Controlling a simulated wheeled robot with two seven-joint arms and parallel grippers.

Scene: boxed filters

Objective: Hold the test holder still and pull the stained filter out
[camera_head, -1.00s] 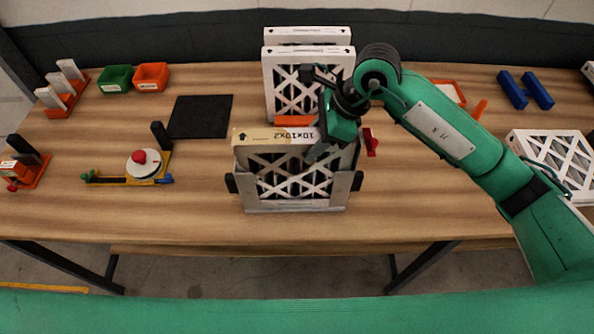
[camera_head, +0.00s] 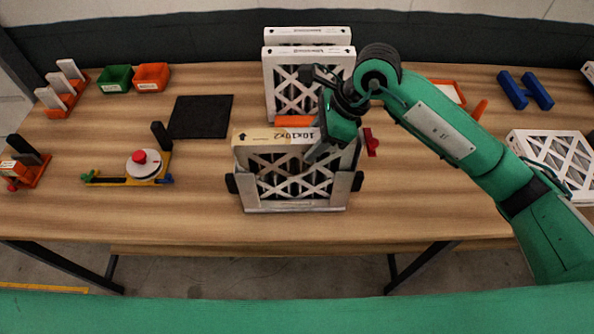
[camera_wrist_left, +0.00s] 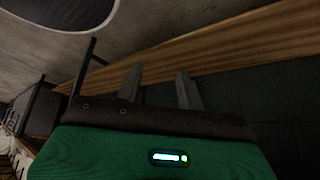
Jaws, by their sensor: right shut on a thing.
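The stained filter (camera_head: 262,137), with a yellowish frame marked 10x10x2 and a white lattice face, stands upright in the test holder. The test holder (camera_head: 295,208) is a grey frame with dark side knobs near the table's front edge, in the head view. My right gripper (camera_head: 319,150) is shut on the filter's top edge, right of its middle. The gripper hides part of that edge. My left gripper shows only in the left wrist view (camera_wrist_left: 160,88); its two fingers are apart with nothing between them. It is away from the holder, with floor and a wooden edge behind it.
White filters (camera_head: 308,52) stand in a rack with an orange front, just behind the holder. A red clamp-like part (camera_head: 371,142) is close at its right. A black mat (camera_head: 201,117) and a yellow gauge (camera_head: 143,165) lie left. The table's front strip is clear.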

